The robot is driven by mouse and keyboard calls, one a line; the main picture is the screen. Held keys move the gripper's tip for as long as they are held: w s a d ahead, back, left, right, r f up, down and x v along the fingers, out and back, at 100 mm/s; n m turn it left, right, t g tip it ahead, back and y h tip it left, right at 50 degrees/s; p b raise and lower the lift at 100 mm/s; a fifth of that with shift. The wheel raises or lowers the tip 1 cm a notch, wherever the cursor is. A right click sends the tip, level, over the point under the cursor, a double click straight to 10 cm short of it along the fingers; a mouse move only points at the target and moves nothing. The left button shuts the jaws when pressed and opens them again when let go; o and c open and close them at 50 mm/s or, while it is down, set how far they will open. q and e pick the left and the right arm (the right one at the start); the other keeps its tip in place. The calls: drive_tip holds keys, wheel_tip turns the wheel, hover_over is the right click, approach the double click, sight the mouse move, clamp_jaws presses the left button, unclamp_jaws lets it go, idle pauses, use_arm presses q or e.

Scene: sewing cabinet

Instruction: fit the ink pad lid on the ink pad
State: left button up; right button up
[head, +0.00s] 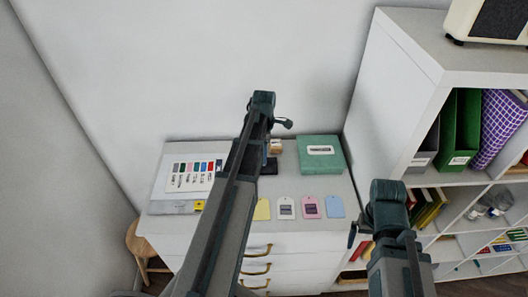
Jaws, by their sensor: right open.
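A small dark flat object (270,167), which looks like the ink pad, lies on the white cabinet top, partly hidden by my left arm. I cannot tell its lid apart from it; the lid may be hidden behind that arm. My left arm crosses the middle of the view, and its gripper does not show. My right gripper (357,238) shows small and partly hidden beside my right arm. It is open and empty, in front of the cabinet's right edge and well apart from the dark object.
A green box (320,153) stands at the back right of the cabinet top (298,187). Yellow, grey, pink (311,207) and blue tags lie along the front. A sheet with colour swatches (188,174) is at left. A white shelf unit (400,120) stands at right, a wooden stool (137,243) at left.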

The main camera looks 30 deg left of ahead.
use_arm(q)
wheel_tip(320, 180, up, 10)
drive_tip(key=p, duration=0.8)
drive_tip(key=shift+p, duration=0.4)
use_arm(e)
wheel_tip(320, 180, up, 10)
use_arm(q)
drive_tip(key=shift+d+f, duration=0.1)
use_arm(e)
drive_tip(key=shift+f, duration=0.15)
use_arm(q)
drive_tip(key=s+d+f+m+b, duration=0.3)
drive_tip(key=s+d+m, duration=0.2)
drive_tip(key=d+m, duration=0.4)
drive_tip(key=s+d+f+m+b, duration=0.4)
drive_tip(key=s+d+m, duration=0.2)
drive_tip(key=d+m, duration=0.3)
drive_tip(key=s+d+f+m+y+b, duration=0.1)
drive_tip(key=s+d+f+m+b, duration=0.3)
drive_tip(key=d+m, duration=0.6)
drive_tip(key=shift+s+d, duration=0.75)
drive_tip(key=shift+d, duration=0.4)
use_arm(e)
wheel_tip(320, 180, down, 11)
drive_tip(key=shift+f, duration=0.1)
